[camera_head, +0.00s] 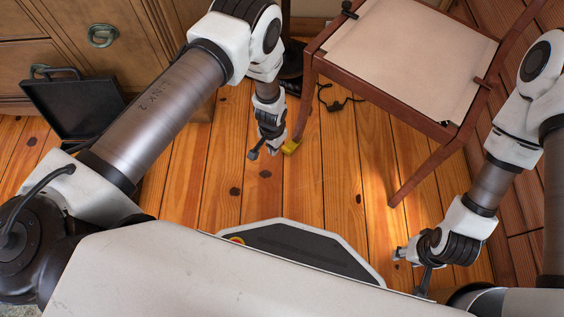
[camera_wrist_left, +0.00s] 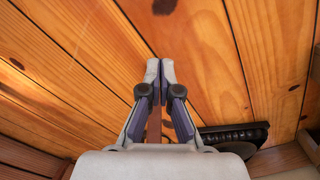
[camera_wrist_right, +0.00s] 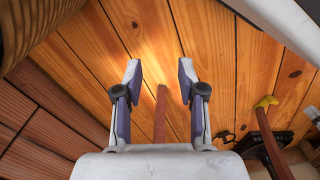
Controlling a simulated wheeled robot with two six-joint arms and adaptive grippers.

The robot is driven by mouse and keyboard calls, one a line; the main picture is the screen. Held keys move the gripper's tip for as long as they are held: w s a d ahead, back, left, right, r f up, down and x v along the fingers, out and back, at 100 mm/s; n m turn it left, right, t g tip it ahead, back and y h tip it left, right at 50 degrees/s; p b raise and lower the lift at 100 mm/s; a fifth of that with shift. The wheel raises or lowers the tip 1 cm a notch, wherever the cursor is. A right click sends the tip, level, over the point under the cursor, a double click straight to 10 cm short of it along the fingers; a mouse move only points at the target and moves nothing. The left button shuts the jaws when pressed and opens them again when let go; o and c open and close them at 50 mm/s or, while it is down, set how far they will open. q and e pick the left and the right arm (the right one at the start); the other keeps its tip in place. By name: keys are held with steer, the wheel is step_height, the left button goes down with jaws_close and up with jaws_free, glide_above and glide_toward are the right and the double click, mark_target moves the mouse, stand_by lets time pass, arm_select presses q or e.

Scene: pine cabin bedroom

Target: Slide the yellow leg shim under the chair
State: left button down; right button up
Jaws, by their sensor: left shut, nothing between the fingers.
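The yellow leg shim (camera_head: 290,147) lies on the floor at the foot of one leg of the brown wooden chair (camera_head: 318,62). In the right wrist view, the shim (camera_wrist_right: 266,101) shows at the bottom of that leg; how far under it sits cannot be told. My left gripper (camera_head: 264,152) is low beside the shim, just left of it. Its fingertips are together and empty in the left wrist view (camera_wrist_left: 160,70), where the shim is not visible. My right gripper (camera_head: 412,265) is open and empty, near another chair leg (camera_head: 422,175).
A wooden drawer cabinet (camera_head: 50,45) stands at the upper left, with an open black case (camera_head: 75,105) before it. A dark cable (camera_head: 335,103) lies under the chair. A plank wall (camera_head: 510,210) bounds the right. The floor (camera_head: 225,190) between is clear.

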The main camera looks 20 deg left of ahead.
mark_target(283, 157)
arm_select(q)
steer(key=f+b, duration=0.2)
steer(key=f, duration=0.1)
steer(key=f+b, duration=0.2)
steer(key=f, duration=0.2)
steer(key=f+b, duration=0.3)
steer(key=shift+w+d+f, duration=0.25)
steer(key=shift+f, duration=0.1)
steer(key=w+b, duration=0.1)
steer(key=w+d, duration=0.1)
steer(key=w, duration=0.1)
steer(key=shift+w+d+r+b, duration=0.1)
steer(key=shift+w+r+b, duration=0.1)
steer(key=shift+b, duration=0.2)
steer(key=shift+w+r, duration=0.15)
steer(key=shift+w, duration=0.05)
arm_select(e)
step_height(283, 157, down, 9)
steer(key=shift+w+d+f, duration=0.15)
steer(key=shift+w, duration=0.15)
